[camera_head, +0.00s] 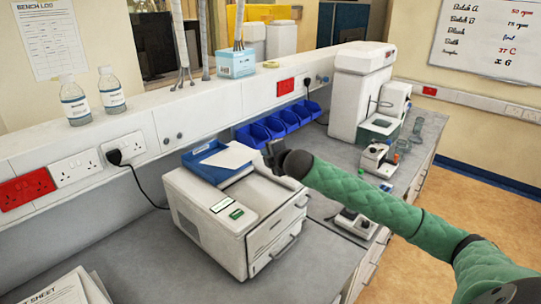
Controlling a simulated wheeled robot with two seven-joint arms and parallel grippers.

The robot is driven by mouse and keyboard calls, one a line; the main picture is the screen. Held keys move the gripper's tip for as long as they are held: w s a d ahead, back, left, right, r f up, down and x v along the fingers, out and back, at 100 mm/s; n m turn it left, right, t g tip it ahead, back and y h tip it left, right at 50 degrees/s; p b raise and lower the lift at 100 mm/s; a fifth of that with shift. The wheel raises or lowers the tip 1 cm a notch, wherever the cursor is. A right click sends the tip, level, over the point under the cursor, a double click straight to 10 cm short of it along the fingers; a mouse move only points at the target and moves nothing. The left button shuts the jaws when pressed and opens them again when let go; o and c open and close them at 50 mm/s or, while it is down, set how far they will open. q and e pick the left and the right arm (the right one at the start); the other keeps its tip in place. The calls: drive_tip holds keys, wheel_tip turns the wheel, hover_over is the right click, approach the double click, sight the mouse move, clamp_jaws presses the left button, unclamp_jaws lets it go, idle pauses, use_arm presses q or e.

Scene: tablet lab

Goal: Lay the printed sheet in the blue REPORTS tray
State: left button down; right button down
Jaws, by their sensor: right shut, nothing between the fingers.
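The blue tray (198,152) is at the back of the white printer's top, left of centre; I cannot read any label on it. A white sheet (230,158) lies over the tray's right part, its print too small to read. I cannot tell whether it lies fully inside the rim. My right gripper (269,153), on the green-sleeved arm, is shut and empty just right of the sheet, above the printer's right back corner. My left gripper is out of view.
The printer (238,222) stands on the grey bench. Papers (66,289) lie at the lower left. Blue bins (272,128) line the wall behind. A microscope (376,160) and a large white instrument (358,90) stand to the right. Bottles (74,102) stand on the ledge.

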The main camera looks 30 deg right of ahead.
sight(251, 151)
drive_tip(key=shift+w+a+f, duration=0.1)
drive_tip(key=shift+w+a, duration=0.2)
drive_tip(key=shift+w, duration=0.5)
drive_tip(key=shift+w+a+f, duration=0.1)
drive_tip(key=shift+w+a, duration=0.2)
drive_tip(key=shift+w, duration=0.45)
drive_tip(key=shift+w+a+f, duration=0.2)
drive_tip(key=shift+w+f, duration=0.2)
drive_tip(key=shift+w, duration=0.25)
drive_tip(key=shift+w+a+f, duration=0.25)
drive_tip(key=shift+w+f, duration=0.2)
drive_tip(key=shift+w, duration=0.15)
drive_tip(key=shift+w+a+f, duration=0.2)
drive_tip(key=shift+w+f, duration=0.2)
drive_tip(key=shift+w, duration=0.25)
drive_tip(key=c, duration=2.1)
unclamp_jaws()
drive_tip(key=o, duration=0.4)
